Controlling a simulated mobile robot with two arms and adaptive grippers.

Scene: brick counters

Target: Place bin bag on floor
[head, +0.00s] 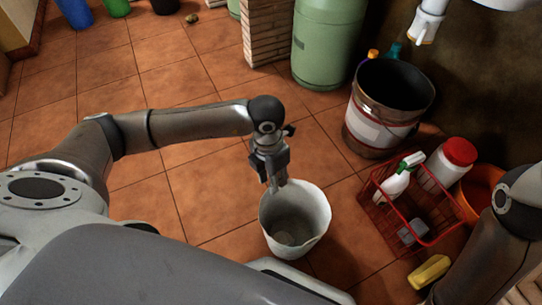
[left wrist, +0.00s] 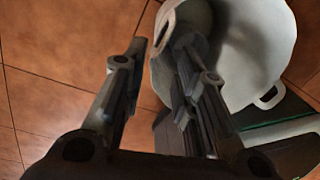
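A white bin (head: 310,232) stands on the tiled floor (head: 208,205) in the lower middle of the head view. Its rim and handle openings also show in the left wrist view (left wrist: 258,52). A pale lump (head: 290,238) lies inside it; I cannot tell whether that is a bin bag. My left gripper (head: 275,186) points down at the bin's far-left rim. In the left wrist view its fingers (left wrist: 160,50) are apart, with part of the rim showing between them. I cannot tell whether they touch it. My right gripper is out of view; only that arm's links show at the right.
A dark bucket (head: 372,137) and a green gas cylinder (head: 326,45) stand behind. A red wire basket (head: 385,215) with bottles is right of the bin, beside an orange bucket (head: 487,186). A yellow item (head: 429,271) lies in front. Open floor is at left.

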